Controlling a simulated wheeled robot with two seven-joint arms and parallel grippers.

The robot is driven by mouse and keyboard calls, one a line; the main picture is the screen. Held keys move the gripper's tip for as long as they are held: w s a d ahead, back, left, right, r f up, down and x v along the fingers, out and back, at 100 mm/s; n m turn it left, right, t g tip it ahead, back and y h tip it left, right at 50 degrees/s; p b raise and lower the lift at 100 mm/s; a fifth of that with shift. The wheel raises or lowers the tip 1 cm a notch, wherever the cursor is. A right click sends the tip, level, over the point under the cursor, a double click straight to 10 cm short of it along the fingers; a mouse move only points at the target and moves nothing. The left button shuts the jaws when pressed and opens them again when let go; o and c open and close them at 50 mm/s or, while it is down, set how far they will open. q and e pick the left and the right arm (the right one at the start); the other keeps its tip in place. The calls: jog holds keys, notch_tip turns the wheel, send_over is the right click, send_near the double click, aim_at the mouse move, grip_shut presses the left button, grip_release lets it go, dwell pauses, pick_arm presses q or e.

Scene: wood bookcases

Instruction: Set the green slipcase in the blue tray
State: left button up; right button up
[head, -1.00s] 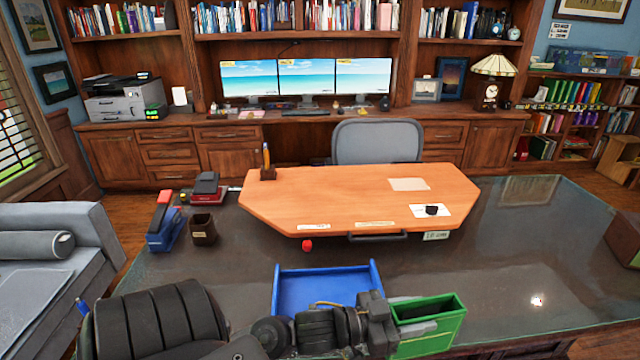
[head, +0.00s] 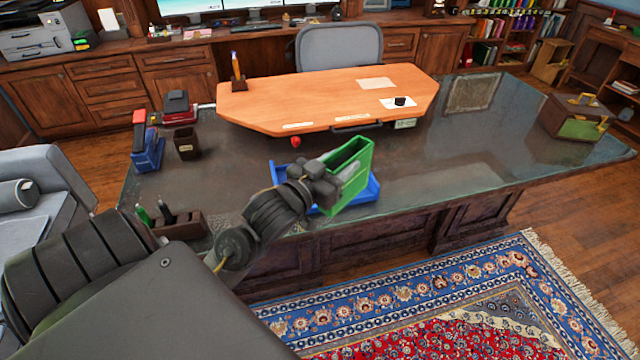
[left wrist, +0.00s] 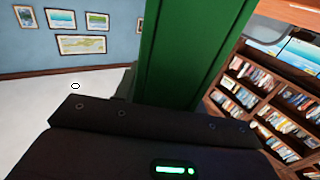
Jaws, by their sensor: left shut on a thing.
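The green slipcase (head: 347,172) is an open-topped box, tilted a little in the head view. My left gripper (head: 335,184) is shut on it, and the slipcase also fills the upper middle of the left wrist view (left wrist: 185,55). The blue tray (head: 371,187) lies on the dark desk, behind and below the slipcase and gripper, which hide much of it. In the head view the slipcase overlaps the tray; I cannot tell whether they touch. My right gripper is not in view.
A pen holder (head: 180,222) stands near my arm. The desk's right part is mostly clear.

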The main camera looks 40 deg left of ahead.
pick_arm(q)
jog(key=w+a+f+n+y, duration=0.25)
jog(key=w+a+y, duration=0.2)
jog(key=a, duration=0.75)
jog(key=w+a+f, duration=0.3)
jog(key=a+f, duration=0.1)
jog(key=f, duration=0.6)
jog(key=shift+w+h+p, duration=0.2)
jog(key=shift+h+p, duration=0.15)
jog(key=shift+p, duration=0.05)
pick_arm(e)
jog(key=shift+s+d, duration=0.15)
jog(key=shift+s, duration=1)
pick_arm(q)
jog(key=shift+a+f, duration=0.1)
jog(key=o, duration=1.3)
